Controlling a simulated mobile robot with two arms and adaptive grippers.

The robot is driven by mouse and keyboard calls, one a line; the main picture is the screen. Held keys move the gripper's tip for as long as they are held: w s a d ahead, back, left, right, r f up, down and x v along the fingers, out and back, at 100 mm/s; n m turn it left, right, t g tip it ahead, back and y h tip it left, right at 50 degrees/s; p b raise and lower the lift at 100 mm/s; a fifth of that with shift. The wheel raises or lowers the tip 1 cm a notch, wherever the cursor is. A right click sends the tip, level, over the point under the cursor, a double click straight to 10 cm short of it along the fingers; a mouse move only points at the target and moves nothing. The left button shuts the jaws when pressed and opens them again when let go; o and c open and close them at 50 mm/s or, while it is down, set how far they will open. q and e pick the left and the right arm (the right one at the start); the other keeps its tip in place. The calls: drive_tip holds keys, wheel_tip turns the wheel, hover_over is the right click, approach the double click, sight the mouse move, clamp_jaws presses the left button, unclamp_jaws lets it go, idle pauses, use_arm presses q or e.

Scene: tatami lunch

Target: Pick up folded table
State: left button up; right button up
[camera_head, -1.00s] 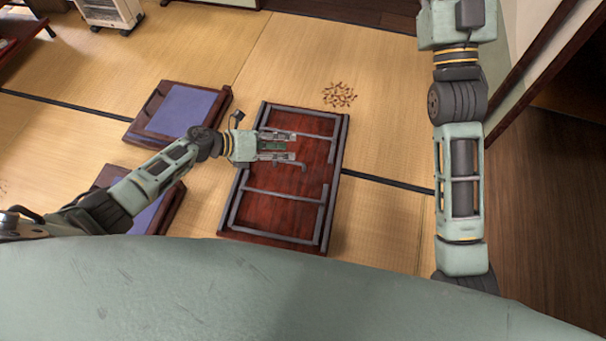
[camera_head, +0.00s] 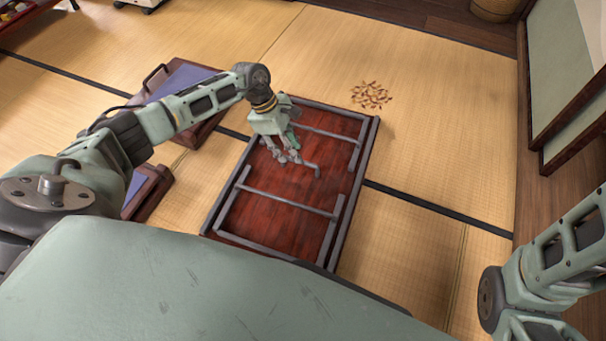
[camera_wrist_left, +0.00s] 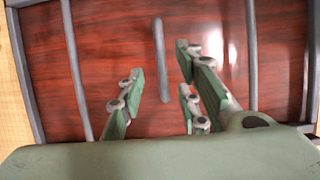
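The folded table (camera_head: 285,213) lies flat on the tatami, its dark red underside up and its grey metal legs folded against it. It fills most of the left wrist view (camera_wrist_left: 110,50). My left gripper (camera_head: 290,160) is over the upper left part of the table, pointing down. A short grey bar (camera_wrist_left: 161,60) of the table lies just ahead of and below the fingertips. My right arm shows at the lower right, but its gripper is out of view.
Two low pieces with purple tops, one of them (camera_head: 185,80) behind my left arm, sit left of the table. A patch of brown scraps (camera_head: 371,95) lies on the mat beyond it.

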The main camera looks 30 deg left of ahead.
sight(300, 167)
use_arm(q)
drive_tip(key=shift+b+x, duration=2.5)
drive_tip(key=shift+x, duration=0.65)
drive_tip(key=shift+s+d+r, duration=0.1)
drive_tip(key=shift+r, duration=0.05)
clamp_jaws()
drive_tip(key=shift+w+r, duration=0.25)
drive_tip(key=shift+r, duration=0.05)
